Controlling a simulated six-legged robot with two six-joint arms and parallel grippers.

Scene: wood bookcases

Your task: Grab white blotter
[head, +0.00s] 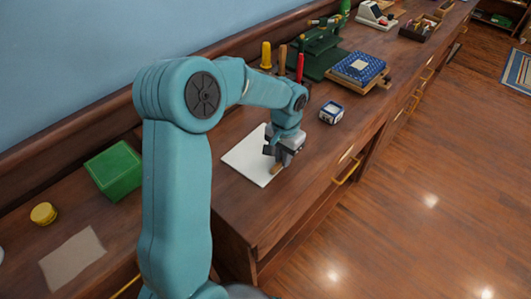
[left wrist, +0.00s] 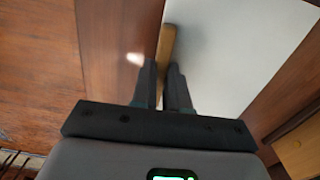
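The white blotter (head: 248,158) is a flat pale sheet on the wooden counter, with a tan wooden strip along its edge. It fills the upper right of the left wrist view (left wrist: 235,50), where the strip (left wrist: 166,43) shows beside the white surface. My left gripper (head: 275,163) points down at the blotter's right edge. In the left wrist view its two fingers (left wrist: 163,75) are close together, one on each side of the strip, and look shut on it. The blotter appears flat on the counter. My right gripper is not in view.
A small blue and white box (head: 331,113) stands right of the gripper. Yellow, brown and red upright tools (head: 299,68) stand behind. A green box (head: 115,171) and yellow jar (head: 43,213) are at left.

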